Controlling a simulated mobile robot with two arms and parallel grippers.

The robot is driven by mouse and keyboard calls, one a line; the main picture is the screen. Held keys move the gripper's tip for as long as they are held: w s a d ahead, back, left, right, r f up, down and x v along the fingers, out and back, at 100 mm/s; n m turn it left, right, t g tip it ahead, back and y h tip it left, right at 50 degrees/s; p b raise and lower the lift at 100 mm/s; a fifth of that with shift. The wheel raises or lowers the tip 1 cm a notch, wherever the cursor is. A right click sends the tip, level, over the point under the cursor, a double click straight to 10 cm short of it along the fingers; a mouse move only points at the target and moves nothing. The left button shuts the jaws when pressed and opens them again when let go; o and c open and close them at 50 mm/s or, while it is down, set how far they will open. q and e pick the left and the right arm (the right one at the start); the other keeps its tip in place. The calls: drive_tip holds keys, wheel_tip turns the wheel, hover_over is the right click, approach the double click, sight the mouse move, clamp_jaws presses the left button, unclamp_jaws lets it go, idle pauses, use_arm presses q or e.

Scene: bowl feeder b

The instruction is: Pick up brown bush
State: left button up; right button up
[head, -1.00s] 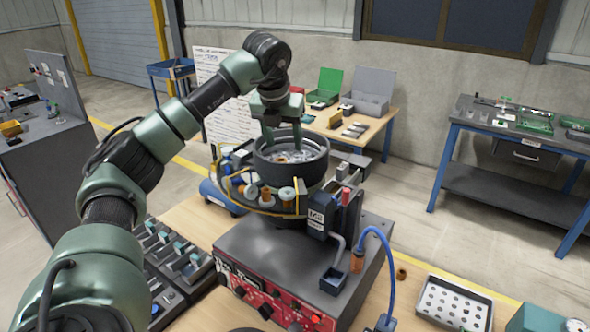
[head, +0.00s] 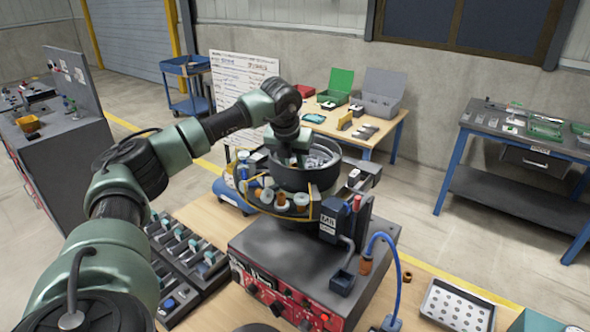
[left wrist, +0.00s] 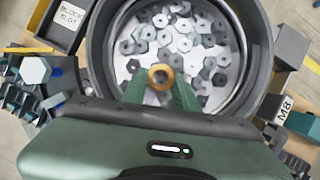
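The brown bush (left wrist: 160,77) is a small brown ring with a dark hole, in the bowl region among grey nuts in the left wrist view. My left gripper (left wrist: 160,86) points down into the dark round feeder bowl (head: 322,182), with a green finger on each side of the bush. The fingertips look very close to the bush's sides; I cannot tell whether they touch it. In the head view the bowl rim and my left gripper (head: 291,157) hide the bush. My right gripper is not in view.
Several grey hex nuts (left wrist: 205,40) lie in the bowl. The feeder's base (head: 300,250) stands on a wooden table. A perforated tray (head: 458,305) is at the right. A bin labelled block slot (left wrist: 65,15) lies left of the bowl.

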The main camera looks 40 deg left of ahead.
use_arm(q)
clamp_jaws()
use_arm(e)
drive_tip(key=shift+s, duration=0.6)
use_arm(q)
drive_tip(key=shift+r, duration=0.15)
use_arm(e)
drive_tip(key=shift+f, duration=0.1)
